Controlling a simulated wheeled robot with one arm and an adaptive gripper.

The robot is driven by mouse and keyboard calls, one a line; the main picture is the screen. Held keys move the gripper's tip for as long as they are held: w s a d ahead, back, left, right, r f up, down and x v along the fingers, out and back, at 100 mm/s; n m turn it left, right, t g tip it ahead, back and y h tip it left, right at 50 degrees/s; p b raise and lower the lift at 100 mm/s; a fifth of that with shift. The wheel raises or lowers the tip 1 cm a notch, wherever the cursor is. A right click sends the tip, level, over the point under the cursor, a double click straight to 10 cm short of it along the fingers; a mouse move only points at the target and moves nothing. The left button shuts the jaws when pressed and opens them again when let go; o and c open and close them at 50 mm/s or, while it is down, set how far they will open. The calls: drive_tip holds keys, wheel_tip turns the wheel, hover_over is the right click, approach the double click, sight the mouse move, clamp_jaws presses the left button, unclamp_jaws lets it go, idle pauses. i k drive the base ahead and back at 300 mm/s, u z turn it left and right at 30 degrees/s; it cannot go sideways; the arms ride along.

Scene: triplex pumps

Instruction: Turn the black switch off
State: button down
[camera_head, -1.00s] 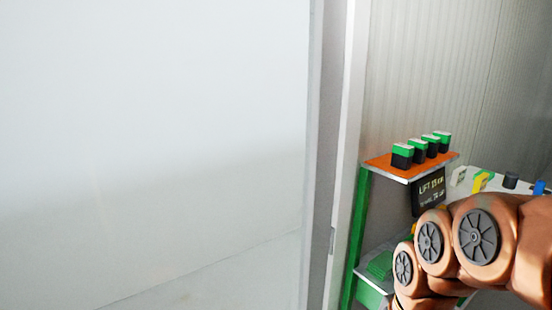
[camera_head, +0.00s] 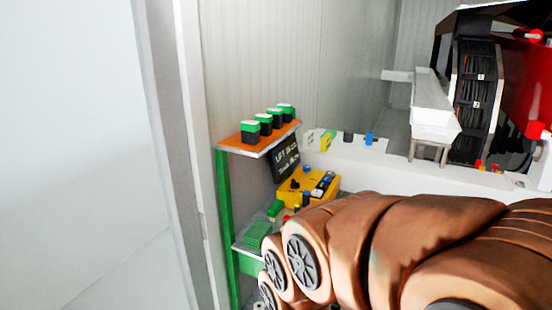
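A small black cylinder (camera_head: 348,136) stands on the white counter behind, beside a blue one (camera_head: 369,138). I cannot tell which black piece is the switch, nor its position. My arm crosses the lower right and hides the area below the yellow box. My gripper does not show.
A green-framed shelf (camera_head: 224,210) holds several green-and-black batteries (camera_head: 265,124) on its orange top. A black sign (camera_head: 286,160) hangs beside it. A white counter (camera_head: 395,165) runs to the right, with a white tray (camera_head: 435,120) and a red machine (camera_head: 525,85) behind. A pale wall edge (camera_head: 172,130) stands at left.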

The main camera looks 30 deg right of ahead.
sight(294, 185)
drive_tip(key=z, duration=0.4)
drive_tip(key=k, duration=1.3)
drive_tip(key=z, duration=0.1)
drive_tip(key=i, duration=0.5)
drive_tip(key=z, duration=0.7)
drive_tip(key=i, duration=1.6)
drive_tip(key=u, duration=0.5)
